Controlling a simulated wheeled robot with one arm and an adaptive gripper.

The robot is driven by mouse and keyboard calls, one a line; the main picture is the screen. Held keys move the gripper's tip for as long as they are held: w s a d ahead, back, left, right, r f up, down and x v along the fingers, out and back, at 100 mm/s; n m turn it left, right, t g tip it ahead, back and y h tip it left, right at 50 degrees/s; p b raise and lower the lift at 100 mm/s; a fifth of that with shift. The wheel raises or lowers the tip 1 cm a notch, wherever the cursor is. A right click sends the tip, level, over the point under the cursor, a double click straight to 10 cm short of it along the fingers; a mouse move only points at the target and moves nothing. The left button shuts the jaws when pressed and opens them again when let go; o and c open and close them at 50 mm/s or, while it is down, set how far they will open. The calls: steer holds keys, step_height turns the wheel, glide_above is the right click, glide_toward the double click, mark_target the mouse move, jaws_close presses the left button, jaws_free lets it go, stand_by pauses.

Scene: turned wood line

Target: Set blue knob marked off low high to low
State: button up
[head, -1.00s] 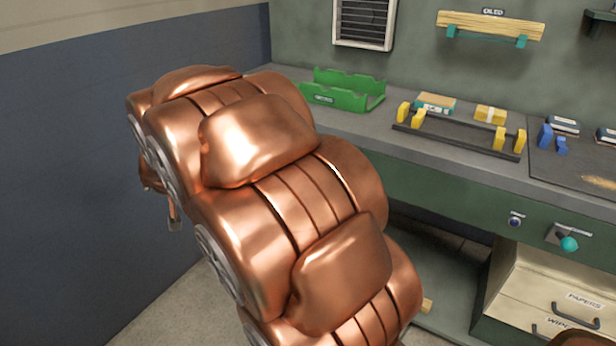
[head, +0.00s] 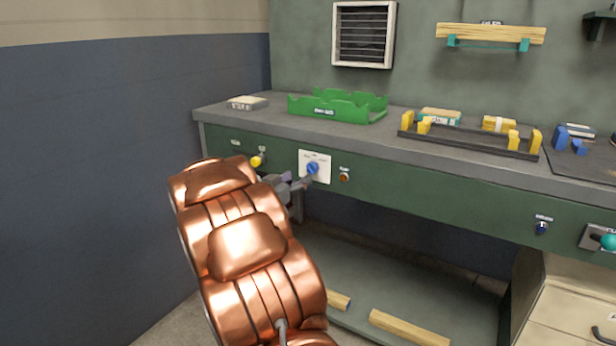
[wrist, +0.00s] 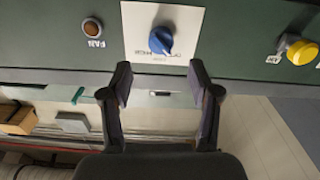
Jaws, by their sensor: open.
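The blue knob (head: 312,168) sits on a white plate (head: 325,177) on the green front panel of the bench. In the wrist view the blue knob (wrist: 161,40) shows on its white plate (wrist: 185,15), with small print beside it that I cannot read fully. My gripper (head: 305,183) is just in front of the plate, near the knob. In the wrist view my gripper (wrist: 159,78) is open, its two fingers apart and empty. The knob lies beyond the fingertips, between their lines, and does not appear gripped. The exact gap is unclear.
A yellow button (head: 257,161) is left of the plate, and a brown round button (head: 344,177) marked FAN in the wrist view is to its right. A green tray (head: 335,112) stands on the benchtop above. Wood pieces (head: 408,328) lie on the lower shelf.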

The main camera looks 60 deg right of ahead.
mark_target(309, 170)
steer(key=shift+w+d+b, duration=0.2)
steer(key=shift+d+b, duration=0.7)
steer(key=shift+d, duration=2.55)
steer(key=c, duration=1.1)
steer(key=shift+c, duration=0.2)
steer(key=m, duration=0.4)
steer(key=shift+f+m, duration=0.1)
steer(key=shift+m, duration=2.2)
